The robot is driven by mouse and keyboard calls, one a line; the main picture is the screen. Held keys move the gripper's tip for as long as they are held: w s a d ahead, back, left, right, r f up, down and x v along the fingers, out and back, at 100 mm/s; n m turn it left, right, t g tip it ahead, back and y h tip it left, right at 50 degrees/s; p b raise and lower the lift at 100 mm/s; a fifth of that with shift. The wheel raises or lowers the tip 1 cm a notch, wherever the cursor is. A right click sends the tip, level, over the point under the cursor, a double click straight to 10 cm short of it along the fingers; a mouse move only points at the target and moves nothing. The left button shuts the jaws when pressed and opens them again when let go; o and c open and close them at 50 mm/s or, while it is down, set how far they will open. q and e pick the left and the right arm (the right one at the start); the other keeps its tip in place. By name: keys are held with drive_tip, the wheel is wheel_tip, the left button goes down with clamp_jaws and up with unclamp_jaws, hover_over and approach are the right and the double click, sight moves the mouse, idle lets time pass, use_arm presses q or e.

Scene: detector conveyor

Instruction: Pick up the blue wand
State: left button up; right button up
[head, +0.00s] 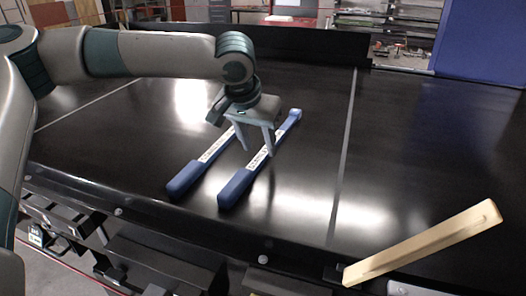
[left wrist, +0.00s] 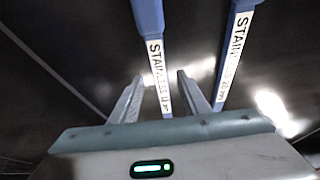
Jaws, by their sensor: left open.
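Two blue wands with white labelled shafts lie side by side, roughly parallel, on the black conveyor belt. My left gripper (head: 257,153) points down over the right-hand wand (head: 236,187), with its two fingers apart. The left-hand wand (head: 186,179) lies just left of the gripper. In the left wrist view, one wand (left wrist: 149,17) runs between the open fingers (left wrist: 159,76). The other wand (left wrist: 236,38) lies outside them to the right. The gripper hides part of the wands in the head view. I cannot tell whether the fingers touch the wand. My right gripper is not in view.
A pale wooden bar (head: 425,243) lies at the lower right of the belt. The dark belt (head: 300,210) is clear around the wands, with light seam lines across it. A low black wall (head: 310,45) stands behind, and a blue panel (head: 483,40) at the back right.

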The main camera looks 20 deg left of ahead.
use_arm(q)
drive_tip(key=shift+p+x, duration=0.35)
drive_tip(key=shift+x, duration=1.05)
clamp_jaws()
drive_tip(key=shift+r, duration=0.15)
